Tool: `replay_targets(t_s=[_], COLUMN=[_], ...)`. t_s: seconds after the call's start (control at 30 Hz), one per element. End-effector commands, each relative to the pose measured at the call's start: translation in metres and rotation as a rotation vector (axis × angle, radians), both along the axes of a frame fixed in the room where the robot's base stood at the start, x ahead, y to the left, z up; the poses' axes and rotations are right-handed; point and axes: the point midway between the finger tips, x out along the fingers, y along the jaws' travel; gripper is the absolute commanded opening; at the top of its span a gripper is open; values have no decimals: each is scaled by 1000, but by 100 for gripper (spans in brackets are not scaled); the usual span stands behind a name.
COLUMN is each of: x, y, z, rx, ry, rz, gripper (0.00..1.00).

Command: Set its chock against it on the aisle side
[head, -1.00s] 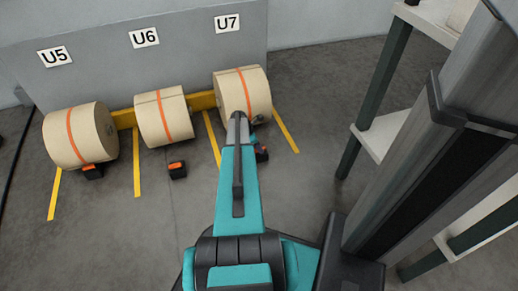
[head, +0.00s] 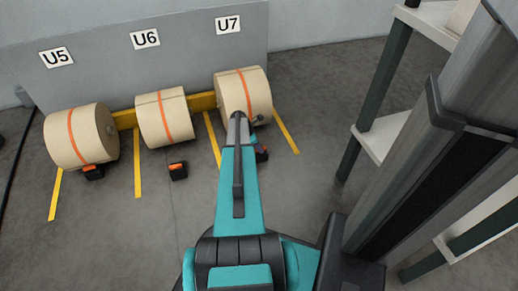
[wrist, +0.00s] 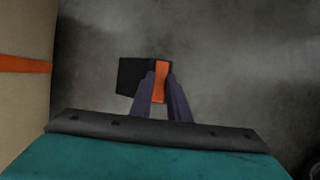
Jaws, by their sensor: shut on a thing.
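My gripper (wrist: 160,80) is shut on a black chock with an orange stripe (wrist: 138,76), seen in the wrist view between two purple fingers. The kraft roll at U7 (head: 255,92), tan with an orange band, stands on the aisle-facing side of the wall; its side fills the left edge of the wrist view (wrist: 22,110). Floor shows between roll and chock there, but I cannot tell the true gap. In the head view the held chock (head: 263,155) is low in front of the U7 roll, mostly hidden by my arm.
Rolls at U6 (head: 164,118) and U5 (head: 80,137) each have a chock on the floor before them, the U6 one (head: 178,171) standing apart from its roll and the U5 one (head: 93,172) close to it. A shelf rack (head: 375,95) stands right.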

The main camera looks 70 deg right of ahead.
Motion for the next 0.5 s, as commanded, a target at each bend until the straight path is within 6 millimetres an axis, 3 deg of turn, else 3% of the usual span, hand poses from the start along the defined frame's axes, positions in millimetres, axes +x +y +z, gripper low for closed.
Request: replay_targets(t_s=[0.17, 0.2, 0.3, 0.5], x=[0, 0, 0, 0], y=[0, 0, 0, 0], z=[1, 1, 1, 0], rx=[-1, -1, -1, 0], ry=[0, 0, 0, 0], rz=[0, 0, 0, 0], gripper=[0, 19, 36, 37])
